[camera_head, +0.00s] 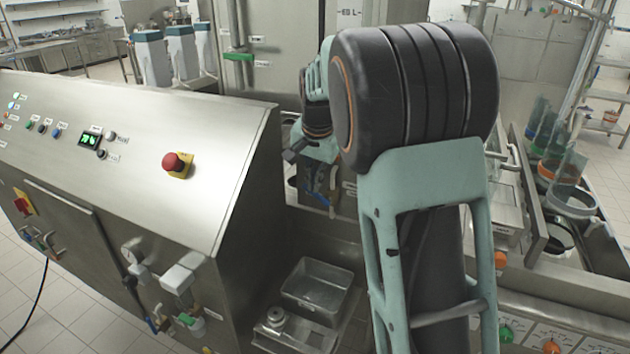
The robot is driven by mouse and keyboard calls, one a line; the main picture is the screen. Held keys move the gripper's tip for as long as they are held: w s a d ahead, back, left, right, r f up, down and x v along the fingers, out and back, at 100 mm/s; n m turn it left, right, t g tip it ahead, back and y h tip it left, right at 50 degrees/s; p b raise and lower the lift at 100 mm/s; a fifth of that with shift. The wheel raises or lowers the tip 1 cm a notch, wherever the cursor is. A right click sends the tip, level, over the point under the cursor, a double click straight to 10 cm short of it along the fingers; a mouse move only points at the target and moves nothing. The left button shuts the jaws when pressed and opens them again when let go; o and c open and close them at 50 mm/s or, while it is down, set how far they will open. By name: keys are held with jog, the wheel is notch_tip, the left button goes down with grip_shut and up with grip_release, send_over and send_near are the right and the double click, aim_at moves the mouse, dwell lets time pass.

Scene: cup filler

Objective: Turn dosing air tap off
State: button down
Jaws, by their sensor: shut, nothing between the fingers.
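I cannot tell which tap is the dosing air tap, as the labels are too small to read. A green-handled tap (188,319) sits low on the front of the steel control cabinet, with a blue-handled tap (154,325) to its left. Another green lever (239,57) is on a vertical pipe at the back. What lies behind my arm's large joint is hidden.
The control cabinet (150,135) with a red emergency button (175,163) fills the left. A steel tray (318,288) is low in the middle. Clear cups in coloured holders (570,170) stand at the right. Knobs line the bottom right edge (552,346).

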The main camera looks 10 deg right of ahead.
jog(key=shift+a+r+p, duration=0.1)
jog(key=shift+p, duration=0.35)
jog(key=shift+w+a+g+h+p, duration=0.1)
jog(key=shift+w+g+h+p, duration=0.05)
jog(key=shift+g+h+p, duration=0.2)
jog(key=shift+w+a+f+h+p, duration=0.1)
jog(key=shift+a+f+h+p, duration=0.15)
jog(key=shift+p, duration=0.6)
jog(key=shift+w+a+f+g+h+p, duration=0.35)
jog(key=shift+f+p, duration=0.1)
jog(key=shift+f, duration=0.1)
jog(key=shift+w+a+f+g+h+p, duration=0.25)
jog(key=shift+a+f+p, duration=0.15)
jog(key=shift+f, duration=0.1)
jog(key=shift+d, duration=0.1)
